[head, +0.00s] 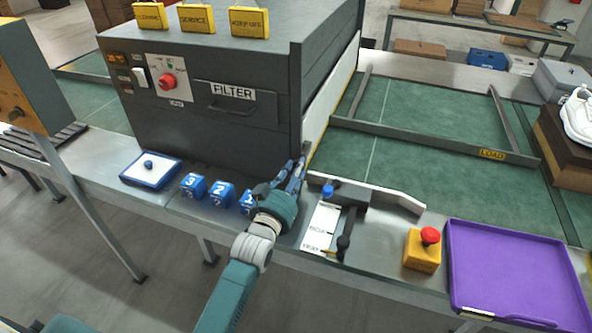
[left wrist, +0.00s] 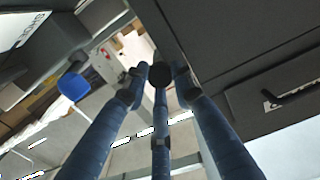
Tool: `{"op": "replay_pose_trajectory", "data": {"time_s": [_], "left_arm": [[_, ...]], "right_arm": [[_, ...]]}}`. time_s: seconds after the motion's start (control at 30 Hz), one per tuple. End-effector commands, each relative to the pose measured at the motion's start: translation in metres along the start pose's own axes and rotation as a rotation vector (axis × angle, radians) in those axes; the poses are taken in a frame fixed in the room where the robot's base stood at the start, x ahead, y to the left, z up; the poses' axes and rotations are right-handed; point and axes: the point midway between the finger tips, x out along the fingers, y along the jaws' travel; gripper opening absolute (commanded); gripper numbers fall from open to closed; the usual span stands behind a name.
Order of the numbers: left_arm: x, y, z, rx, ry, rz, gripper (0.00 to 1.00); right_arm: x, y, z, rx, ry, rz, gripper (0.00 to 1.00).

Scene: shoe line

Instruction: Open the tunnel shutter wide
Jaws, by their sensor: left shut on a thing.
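The dark grey tunnel housing (head: 215,125) stands over the conveyor, with a FILTER drawer on its front. A pale panel (head: 331,95) shows along its right end; I cannot tell for sure whether it is the shutter or how far it is open. My left gripper (head: 298,172) is at the housing's lower right front corner. In the left wrist view its blue fingers close around a dark round knob (left wrist: 160,74) beside the dark housing wall. The gripper hides this knob in the head view. My right gripper is out of view.
Blue numbered blocks (head: 193,186) stand left. A yellow stop box (head: 422,252) and purple tray (head: 520,270) lie right. The green belt (head: 410,110) is mostly clear.

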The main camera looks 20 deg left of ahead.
Motion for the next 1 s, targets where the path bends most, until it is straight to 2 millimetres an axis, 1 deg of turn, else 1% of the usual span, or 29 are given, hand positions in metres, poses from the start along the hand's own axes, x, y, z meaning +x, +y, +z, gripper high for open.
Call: {"op": "replay_pose_trajectory", "data": {"time_s": [0.03, 0.17, 0.27, 0.47, 0.7, 0.8, 0.9, 1.0], "left_arm": [[0.001, 0.000, -0.009, 0.000, 0.006, 0.000, 0.00], [0.001, 0.000, -0.024, 0.000, 0.007, 0.000, 0.00], [0.001, 0.000, -0.042, 0.000, 0.009, 0.000, 0.00], [0.001, 0.000, -0.088, 0.000, 0.009, -0.001, 0.00], [0.001, 0.000, -0.150, 0.000, 0.011, -0.001, 0.00], [0.001, 0.000, -0.170, 0.000, 0.010, -0.001, 0.00], [0.001, 0.000, -0.184, 0.000, 0.011, -0.001, 0.00], [0.001, 0.000, -0.191, 0.000, 0.010, -0.001, 0.00]], "right_arm": [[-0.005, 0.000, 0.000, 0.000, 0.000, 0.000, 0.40], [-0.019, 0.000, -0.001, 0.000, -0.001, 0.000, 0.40], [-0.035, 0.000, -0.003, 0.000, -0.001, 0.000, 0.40], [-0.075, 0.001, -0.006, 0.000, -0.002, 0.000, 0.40], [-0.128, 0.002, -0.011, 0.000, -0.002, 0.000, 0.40], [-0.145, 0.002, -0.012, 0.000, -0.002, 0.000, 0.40], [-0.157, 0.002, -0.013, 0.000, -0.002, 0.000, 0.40], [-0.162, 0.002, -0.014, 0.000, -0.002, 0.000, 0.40]]}}
